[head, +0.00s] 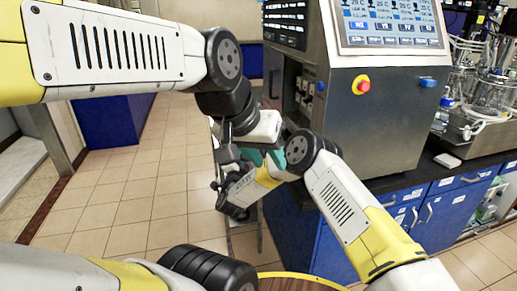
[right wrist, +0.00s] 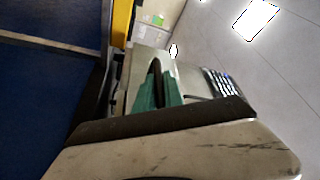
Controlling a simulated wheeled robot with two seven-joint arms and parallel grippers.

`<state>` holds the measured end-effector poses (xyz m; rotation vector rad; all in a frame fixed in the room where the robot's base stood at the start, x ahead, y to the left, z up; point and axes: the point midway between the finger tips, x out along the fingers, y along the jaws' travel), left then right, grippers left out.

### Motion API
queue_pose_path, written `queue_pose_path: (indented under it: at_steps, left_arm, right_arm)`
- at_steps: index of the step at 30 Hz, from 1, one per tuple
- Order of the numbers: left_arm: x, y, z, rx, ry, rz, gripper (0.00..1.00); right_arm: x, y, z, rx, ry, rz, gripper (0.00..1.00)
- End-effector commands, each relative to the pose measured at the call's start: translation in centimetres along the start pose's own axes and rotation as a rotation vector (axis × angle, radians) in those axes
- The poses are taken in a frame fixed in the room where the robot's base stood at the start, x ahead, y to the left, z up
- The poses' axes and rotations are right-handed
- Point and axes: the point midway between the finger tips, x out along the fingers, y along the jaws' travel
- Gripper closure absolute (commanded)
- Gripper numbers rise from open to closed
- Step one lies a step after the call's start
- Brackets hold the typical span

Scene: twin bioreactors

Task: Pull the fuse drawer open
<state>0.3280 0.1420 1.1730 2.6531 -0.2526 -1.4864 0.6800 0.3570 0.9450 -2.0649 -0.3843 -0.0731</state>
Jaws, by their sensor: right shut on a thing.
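I cannot make out the fuse drawer clearly in either view. In the right wrist view, the green fingers of my right gripper (right wrist: 157,97) are shut on a dark, narrow, curved piece (right wrist: 155,72). I cannot tell whether this piece belongs to the drawer. In the head view my right gripper is hidden behind the arms. My left gripper (head: 266,157) has a white body and green fingertips. It points down beside the steel bioreactor cabinet (head: 385,115), with its fingertips apart and nothing seen between them. My right arm crosses in front of it.
The cabinet has an open recess (head: 304,88) on its left side, a red stop button (head: 361,85) and a screen (head: 392,22). It stands on a dark bench (head: 440,175) with blue drawers (head: 446,213). Glass vessels (head: 490,95) stand at the right. The tiled floor (head: 130,190) at left is clear.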

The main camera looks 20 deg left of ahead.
Motion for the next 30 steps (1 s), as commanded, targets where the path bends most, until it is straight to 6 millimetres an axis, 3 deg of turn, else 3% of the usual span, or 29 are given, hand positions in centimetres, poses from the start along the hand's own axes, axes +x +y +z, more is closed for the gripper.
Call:
queue_pose_path:
  at_steps: [5, 6, 7, 17, 30]
  left_arm:
    - [0.0, 0.0, 0.0, 0.0, 0.0, 0.0, 0.64]
    - [0.0, 0.0, 0.0, 0.0, 0.0, 0.0, 0.64]
    - [0.0, 0.0, 0.0, 0.0, 0.0, 0.0, 0.64]
    - [0.0, 0.0, 0.0, 0.0, 0.0, 0.0, 0.64]
    - [0.0, 0.0, 0.0, 0.0, 0.0, 0.0, 0.64]
  right_arm:
    - [-0.1, 0.1, 0.1, -0.001, -0.002, 0.003, 1.0]
    - [-0.1, 0.2, 0.1, -0.001, -0.003, 0.003, 0.81]
    - [-0.1, 0.2, 0.1, -0.001, -0.002, 0.003, 0.78]
    - [-0.2, 0.1, 0.1, 0.0, -0.002, 0.001, 0.78]
    - [-6.7, 0.1, 0.2, -0.001, -0.005, 0.002, 0.78]
